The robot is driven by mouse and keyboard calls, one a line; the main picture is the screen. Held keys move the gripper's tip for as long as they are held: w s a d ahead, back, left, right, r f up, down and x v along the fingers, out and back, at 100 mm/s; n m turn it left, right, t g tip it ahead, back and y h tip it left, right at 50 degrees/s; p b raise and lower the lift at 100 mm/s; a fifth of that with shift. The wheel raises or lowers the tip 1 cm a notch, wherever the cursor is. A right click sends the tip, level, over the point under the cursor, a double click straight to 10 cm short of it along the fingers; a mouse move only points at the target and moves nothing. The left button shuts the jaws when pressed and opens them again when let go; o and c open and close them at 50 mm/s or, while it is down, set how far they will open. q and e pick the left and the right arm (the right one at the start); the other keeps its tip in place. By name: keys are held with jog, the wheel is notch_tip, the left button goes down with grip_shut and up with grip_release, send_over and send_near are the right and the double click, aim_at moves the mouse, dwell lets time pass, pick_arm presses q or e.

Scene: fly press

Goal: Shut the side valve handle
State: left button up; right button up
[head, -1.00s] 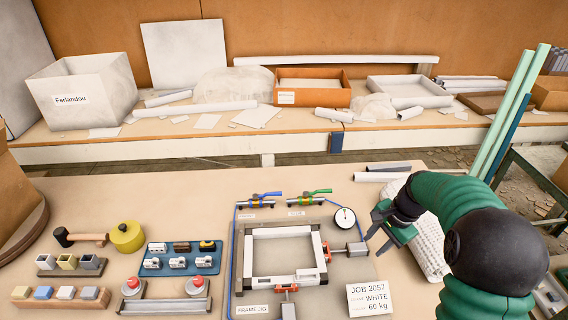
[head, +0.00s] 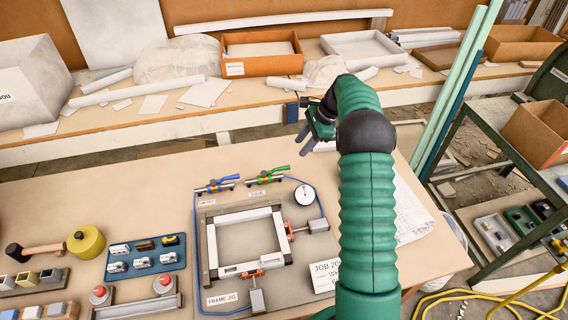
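A valve with a green handle (head: 279,169) sits at the back edge of the frame jig board, right of a valve with a blue handle (head: 226,177). Both handles lie roughly along their pipes, with the free end pointing right. The small label (head: 257,193) below the green one seems to read SIDE. My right gripper (head: 302,126) is up and to the right of the green handle in the picture, clear of it, with its fingers apart and nothing between them. My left gripper is out of view.
A round gauge (head: 304,195) stands right of the green valve. The jig holds a white frame (head: 248,243) with clamps (head: 300,228). A job card (head: 325,275) stands at front right. A blue tray (head: 145,258) and a mallet (head: 45,250) lie left. Bench surface behind the valves is clear.

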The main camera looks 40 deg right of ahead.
aim_at(288, 167)
jog(key=x, duration=0.8)
jog(key=d+x, duration=0.1)
jog(key=x, duration=0.3)
jog(key=shift+a+f, duration=0.1)
jog(key=shift+f, duration=0.1)
jog(key=shift+a+f, duration=0.15)
jog(key=shift+f, duration=0.1)
jog(key=shift+w+a, duration=0.1)
jog(key=shift+a, duration=0.2)
jog(key=shift+d, duration=0.2)
grip_shut()
